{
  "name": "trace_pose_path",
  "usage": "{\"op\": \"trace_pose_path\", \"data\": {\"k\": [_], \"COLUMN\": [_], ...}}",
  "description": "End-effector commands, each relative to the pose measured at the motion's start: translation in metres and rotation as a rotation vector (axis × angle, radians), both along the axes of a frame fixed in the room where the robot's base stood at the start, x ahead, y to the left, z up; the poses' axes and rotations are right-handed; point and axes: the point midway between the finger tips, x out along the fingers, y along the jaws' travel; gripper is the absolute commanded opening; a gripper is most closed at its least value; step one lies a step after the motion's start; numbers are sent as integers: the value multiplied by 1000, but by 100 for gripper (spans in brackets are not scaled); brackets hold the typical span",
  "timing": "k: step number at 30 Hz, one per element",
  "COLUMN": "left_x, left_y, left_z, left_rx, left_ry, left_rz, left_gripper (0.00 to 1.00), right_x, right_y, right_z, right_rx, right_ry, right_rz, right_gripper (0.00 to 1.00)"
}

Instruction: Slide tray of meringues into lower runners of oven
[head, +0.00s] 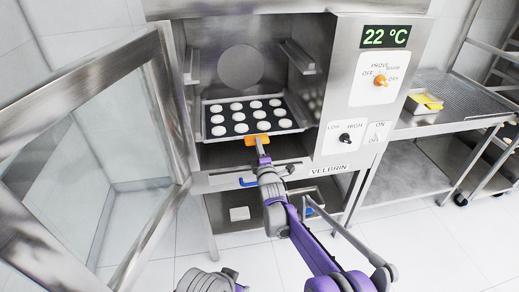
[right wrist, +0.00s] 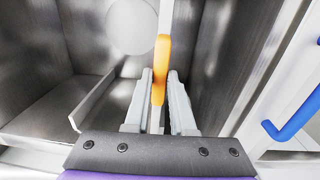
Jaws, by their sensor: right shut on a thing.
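The tray (head: 205,139) is inside the lower part of the oven (head: 345,25) cavity, roughly level. It has a dark mat with rows of white round meringues (head: 241,128). An orange grip (head: 257,140) is at its front edge, near the oven opening. My right gripper (head: 262,149) is shut on this grip; the right wrist view shows the orange grip (right wrist: 160,72) between its two grey fingers. The tray shows there only as a thin pale edge. The lower runners are hidden by the tray in the head view, so I cannot tell whether it rests on them. My left gripper is not in view.
The glass oven door (head: 80,150) stands wide open at left. An upper runner (head: 298,56) sits on the right cavity wall, above the tray. The control panel (head: 378,80) is right of the opening. A steel table (head: 455,98) with a yellow item (head: 427,100) stands further right.

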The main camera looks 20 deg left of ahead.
Motion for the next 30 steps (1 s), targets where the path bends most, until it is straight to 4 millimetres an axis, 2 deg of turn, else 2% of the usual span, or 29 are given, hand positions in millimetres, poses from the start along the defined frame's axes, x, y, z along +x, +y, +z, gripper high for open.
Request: {"op": "trace_pose_path", "data": {"k": [6,20,30], "left_x": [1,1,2], "left_y": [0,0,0], "left_z": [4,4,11], "left_rx": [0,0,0], "left_ry": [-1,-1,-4], "left_rz": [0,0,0], "left_gripper": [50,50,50], "right_x": [11,14,29], "right_y": [8,9,20], "right_z": [1,0,1], "right_rx": [2,2,2], "right_ry": [-3,-3,-3], "right_rz": [0,0,0], "right_gripper": [0,0,0]}}
